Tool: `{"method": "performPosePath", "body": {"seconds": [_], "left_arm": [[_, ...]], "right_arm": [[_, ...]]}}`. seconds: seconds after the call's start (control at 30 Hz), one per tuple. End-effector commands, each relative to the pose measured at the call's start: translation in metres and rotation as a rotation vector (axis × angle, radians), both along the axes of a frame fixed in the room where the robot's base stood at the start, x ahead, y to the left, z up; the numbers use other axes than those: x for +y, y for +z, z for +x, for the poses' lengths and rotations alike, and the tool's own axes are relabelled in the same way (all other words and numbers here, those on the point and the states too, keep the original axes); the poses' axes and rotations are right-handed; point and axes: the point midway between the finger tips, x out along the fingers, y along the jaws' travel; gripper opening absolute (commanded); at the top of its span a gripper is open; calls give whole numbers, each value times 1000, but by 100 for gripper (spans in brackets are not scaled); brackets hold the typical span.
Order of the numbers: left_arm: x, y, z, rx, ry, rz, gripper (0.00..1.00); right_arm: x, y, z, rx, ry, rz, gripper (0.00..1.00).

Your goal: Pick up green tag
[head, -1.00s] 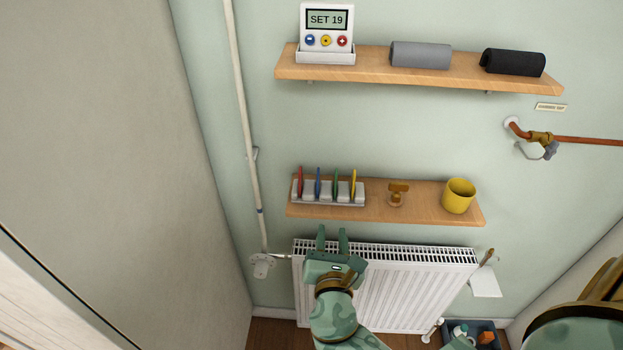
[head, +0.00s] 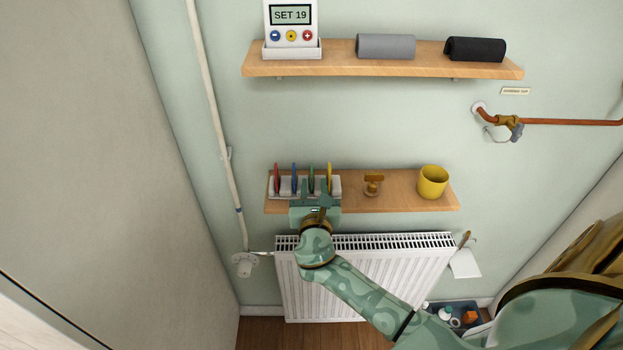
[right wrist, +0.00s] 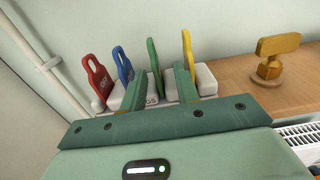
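The green tag (head: 311,178) stands upright in a pale rack (head: 276,190) on the lower wooden shelf, between a blue tag (head: 294,177) and a yellow tag (head: 330,176). A red tag (head: 277,178) is at the rack's left end. My right gripper (head: 314,189) is open at the rack's front. In the right wrist view the green tag (right wrist: 152,62) shows in the gap between the open fingers (right wrist: 160,86), with space beside it; I cannot tell whether either finger touches it. My left gripper is not in view.
A brass key-like piece (head: 373,184) and a yellow cup (head: 433,181) stand right of the rack. The upper shelf (head: 390,66) holds a SET 19 device (head: 291,24) and two rolls. A radiator (head: 400,280) is below; a pipe (head: 209,110) runs at left.

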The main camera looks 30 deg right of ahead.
Motion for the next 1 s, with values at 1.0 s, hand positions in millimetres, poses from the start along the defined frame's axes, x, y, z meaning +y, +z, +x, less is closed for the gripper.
{"method": "performPosePath", "body": {"seconds": [1.0], "left_arm": [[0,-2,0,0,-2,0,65]], "right_arm": [[-18,-1,40,0,1,1,0]]}}
